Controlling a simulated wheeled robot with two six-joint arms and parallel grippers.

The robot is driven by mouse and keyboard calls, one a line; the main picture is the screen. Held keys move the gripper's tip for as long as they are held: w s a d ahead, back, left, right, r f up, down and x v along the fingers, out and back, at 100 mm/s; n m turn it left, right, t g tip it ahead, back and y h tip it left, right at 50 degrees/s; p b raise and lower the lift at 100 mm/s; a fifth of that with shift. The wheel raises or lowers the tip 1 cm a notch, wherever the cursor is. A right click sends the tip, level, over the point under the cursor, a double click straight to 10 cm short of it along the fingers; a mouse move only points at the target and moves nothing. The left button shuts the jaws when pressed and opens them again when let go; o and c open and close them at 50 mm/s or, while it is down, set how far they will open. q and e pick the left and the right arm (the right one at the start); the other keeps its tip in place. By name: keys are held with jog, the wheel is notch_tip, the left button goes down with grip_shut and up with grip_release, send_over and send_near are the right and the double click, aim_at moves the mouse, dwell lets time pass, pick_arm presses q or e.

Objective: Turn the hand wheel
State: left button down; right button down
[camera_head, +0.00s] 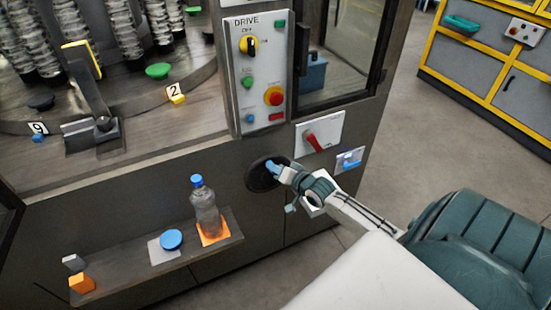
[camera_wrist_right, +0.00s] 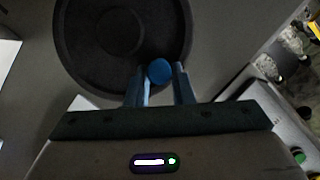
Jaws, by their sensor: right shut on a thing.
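The hand wheel (camera_head: 257,178) is a dark round disc on the front panel of the machine, below the drive panel. In the right wrist view the wheel (camera_wrist_right: 95,60) fills the upper left, with a raised round hub in its middle. A blue knob (camera_wrist_right: 159,71) sits near the wheel's rim. My right gripper (camera_head: 277,169) reaches the wheel from the right. In the right wrist view its blue fingers (camera_wrist_right: 160,88) stand on both sides of the knob and are shut on it. My left gripper is not in view.
A red-handled switch (camera_head: 318,141) and a blue latch (camera_head: 349,160) are close to my right wrist. The drive panel (camera_head: 262,75) is above. A shelf (camera_head: 130,276) at lower left holds a bottle (camera_head: 205,208), a blue disc (camera_head: 171,239) and small blocks.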

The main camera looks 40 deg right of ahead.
jog(key=shift+s+a+f, duration=0.1)
jog(key=shift+a+f, duration=0.05)
jog(key=shift+f, duration=0.15)
jog(key=c, duration=1.3)
grip_release()
jog(key=shift+c, duration=0.2)
jog(key=shift+o, duration=0.4)
jog(key=shift+a+r, duration=0.1)
jog(key=p+v, duration=1)
jog(key=p, duration=0.2)
jog(key=shift+s+r+p, duration=0.2)
jog(key=shift+p, duration=0.2)
